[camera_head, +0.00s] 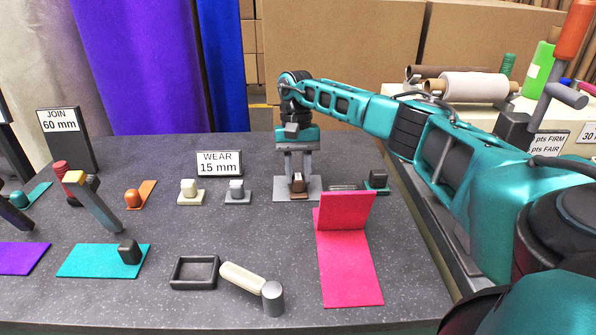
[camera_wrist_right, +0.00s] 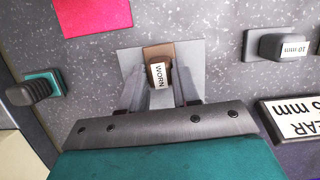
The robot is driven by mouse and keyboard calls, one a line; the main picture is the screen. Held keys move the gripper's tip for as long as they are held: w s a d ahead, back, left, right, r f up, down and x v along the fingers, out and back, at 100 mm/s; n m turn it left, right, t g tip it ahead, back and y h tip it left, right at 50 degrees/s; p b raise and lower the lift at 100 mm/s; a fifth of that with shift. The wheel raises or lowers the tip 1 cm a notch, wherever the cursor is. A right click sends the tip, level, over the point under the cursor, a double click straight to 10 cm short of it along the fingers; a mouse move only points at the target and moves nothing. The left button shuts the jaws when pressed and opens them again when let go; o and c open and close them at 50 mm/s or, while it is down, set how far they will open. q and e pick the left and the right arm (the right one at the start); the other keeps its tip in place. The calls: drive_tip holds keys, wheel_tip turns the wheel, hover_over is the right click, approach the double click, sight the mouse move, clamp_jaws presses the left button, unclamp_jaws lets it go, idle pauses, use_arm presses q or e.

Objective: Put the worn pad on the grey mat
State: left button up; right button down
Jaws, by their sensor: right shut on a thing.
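The worn pad (camera_head: 298,185) is a small brown block with a white top label, which reads WORN in the wrist view (camera_wrist_right: 159,76). The grey mat (camera_head: 283,190) is a flat light-grey square at the back of the table, and it also shows in the wrist view (camera_wrist_right: 129,62). My right gripper (camera_head: 297,176) points down and is shut on the worn pad, with one finger on each side in the wrist view (camera_wrist_right: 160,92). My left gripper is not in view.
Two small blocks on pads (camera_head: 190,191) (camera_head: 237,190) stand left of the mat by the WEAR 15 mm sign (camera_head: 219,164). A dark ribbed block (camera_head: 377,179) stands right.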

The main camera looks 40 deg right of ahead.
drive_tip(key=shift+f, duration=0.2)
drive_tip(key=c, duration=0.7)
unclamp_jaws()
drive_tip(key=shift+c, duration=0.2)
drive_tip(key=shift+r, duration=0.1)
drive_tip(key=p+v, duration=0.1)
drive_tip(key=v, duration=1.2)
